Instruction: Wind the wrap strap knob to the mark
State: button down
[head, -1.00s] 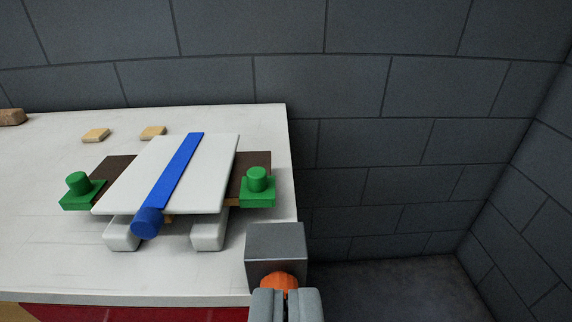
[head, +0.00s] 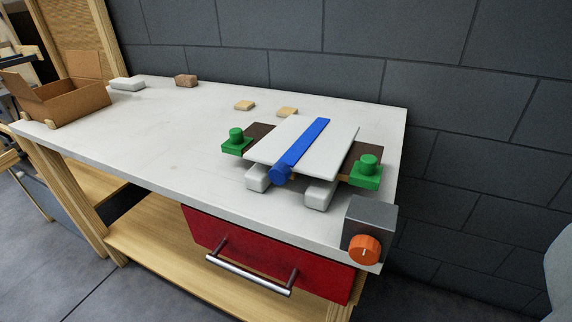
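No mark can be made out on the blue knob. The board rests over a dark brown panel (head: 364,157) and pale supports (head: 320,194), with green clamps at the left (head: 236,140) and right (head: 367,172). An orange knob (head: 364,250) with a pale line pointing about up sits on the front of a grey box (head: 370,215) at the table's right corner. My gripper's fingers are not in view; nothing touches either knob.
The white table (head: 180,150) has free room at its left middle. A red drawer (head: 250,265) with a metal handle (head: 250,277) is below. An open cardboard box (head: 70,105), a white block (head: 127,83), a brown block (head: 186,80) and small tan blocks (head: 288,112) stand farther back.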

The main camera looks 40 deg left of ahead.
aim_at(363, 249)
jog(key=j+u, duration=0.25)
jog(key=u, duration=0.2)
jog(key=j+u, duration=0.25)
jog(key=u, duration=0.2)
jog(key=j+u, duration=0.25)
jog(key=u, duration=0.2)
jog(key=k+j+z, duration=0.2)
jog(key=z, duration=0.3)
jog(key=k+j+z, duration=0.2)
jog(key=z, duration=0.3)
jog(key=k+z, duration=0.3)
jog(key=z, duration=0.2)
